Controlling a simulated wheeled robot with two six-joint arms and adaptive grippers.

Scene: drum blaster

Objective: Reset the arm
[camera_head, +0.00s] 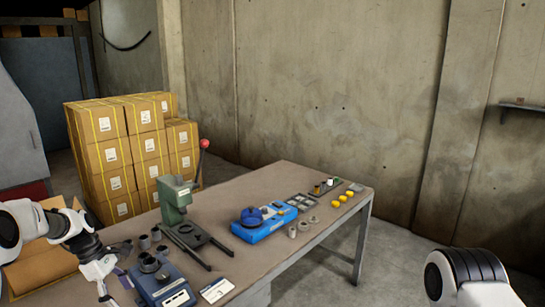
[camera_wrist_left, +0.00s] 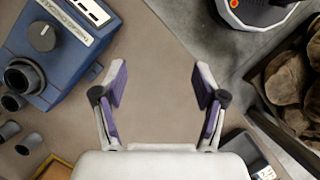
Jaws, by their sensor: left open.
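My left arm (camera_head: 75,235) comes in from the left, over the table's near left end. Its gripper (camera_head: 114,285) is beside the near blue device with a dark knob (camera_head: 165,292). In the left wrist view the gripper (camera_wrist_left: 160,80) is open, its two purple-padded fingers wide apart with nothing between them. The blue device (camera_wrist_left: 52,62) lies to the upper left of the fingers there. My right arm (camera_head: 465,277) shows only a white and black link at the lower right; its gripper is out of view.
The table (camera_head: 275,180) bears a green press (camera_head: 174,198) with a red-tipped lever, a second blue device (camera_head: 262,224), small grey cups and yellow pieces (camera_head: 345,197). Stacked cartons (camera_head: 130,150) stand behind. In the left wrist view, a crate of brown lumps (camera_wrist_left: 290,80) is at the right.

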